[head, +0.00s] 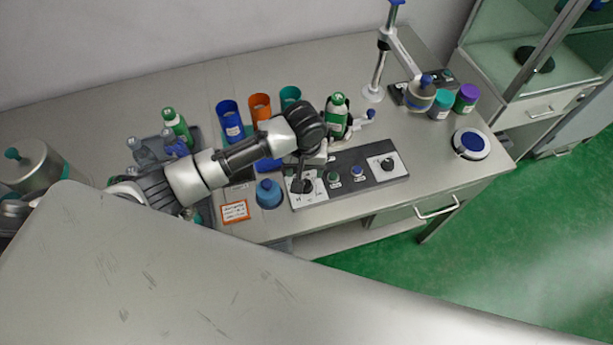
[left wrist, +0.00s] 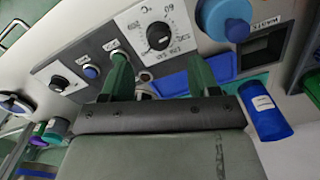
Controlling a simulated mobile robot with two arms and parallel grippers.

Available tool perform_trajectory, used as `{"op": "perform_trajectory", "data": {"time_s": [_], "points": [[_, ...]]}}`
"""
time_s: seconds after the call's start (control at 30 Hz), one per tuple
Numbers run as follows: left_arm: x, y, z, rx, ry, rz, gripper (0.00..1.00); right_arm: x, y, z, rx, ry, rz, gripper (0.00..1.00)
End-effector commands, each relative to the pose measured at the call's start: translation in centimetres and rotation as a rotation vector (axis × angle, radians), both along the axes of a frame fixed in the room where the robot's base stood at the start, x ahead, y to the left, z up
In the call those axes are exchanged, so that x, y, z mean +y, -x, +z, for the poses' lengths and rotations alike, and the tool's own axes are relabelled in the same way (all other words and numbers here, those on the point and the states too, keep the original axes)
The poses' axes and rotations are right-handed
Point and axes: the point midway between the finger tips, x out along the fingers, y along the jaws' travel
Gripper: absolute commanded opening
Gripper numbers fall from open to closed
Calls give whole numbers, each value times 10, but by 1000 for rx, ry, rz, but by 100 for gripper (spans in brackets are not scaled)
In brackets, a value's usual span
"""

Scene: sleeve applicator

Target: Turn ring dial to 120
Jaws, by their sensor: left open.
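The control panel (head: 350,174) lies on the bench. A white-faced dial (head: 309,186) with a dark knob is at its left end, partly covered by my gripper. In the left wrist view this dial (left wrist: 158,35) shows large printed numbers around its dark knob, but the setting is too small to read surely. A second white dial (head: 388,164) is at the right end, also in the left wrist view (left wrist: 59,83). My left gripper (head: 303,172) is over the panel's left end. Its two green fingers (left wrist: 160,76) are apart, with nothing held between them. My right gripper is not seen.
A green bottle (head: 337,118) stands behind the panel. A blue container (head: 269,193) is left of it. Blue, orange and teal cups stand behind the arm. A round blue-topped device (head: 471,144) is at right.

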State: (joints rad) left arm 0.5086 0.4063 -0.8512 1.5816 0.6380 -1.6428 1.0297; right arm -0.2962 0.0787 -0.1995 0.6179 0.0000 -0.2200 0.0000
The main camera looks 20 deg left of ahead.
Motion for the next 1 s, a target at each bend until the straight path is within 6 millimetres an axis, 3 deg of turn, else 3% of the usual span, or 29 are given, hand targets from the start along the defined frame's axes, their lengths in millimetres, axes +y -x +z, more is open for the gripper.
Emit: {"op": "perform_trajectory", "data": {"time_s": [0.1,0.17,0.27,0.4,0.5,0.63,0.8,1.0], "points": [[0,1,-24,3,-2,1,61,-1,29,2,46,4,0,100],[0,0,-35,3,-1,2,61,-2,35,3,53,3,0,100],[0,0,-52,0,-1,0,61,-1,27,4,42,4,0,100],[-1,0,-68,0,0,-1,61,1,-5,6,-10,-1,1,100],[0,-1,-73,-1,0,-1,61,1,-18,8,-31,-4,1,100],[0,-1,-76,-2,0,-1,61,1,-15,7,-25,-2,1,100],[0,-1,-75,-2,0,-1,61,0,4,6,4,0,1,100],[0,-1,-75,-2,0,-1,30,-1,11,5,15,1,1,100]]}}
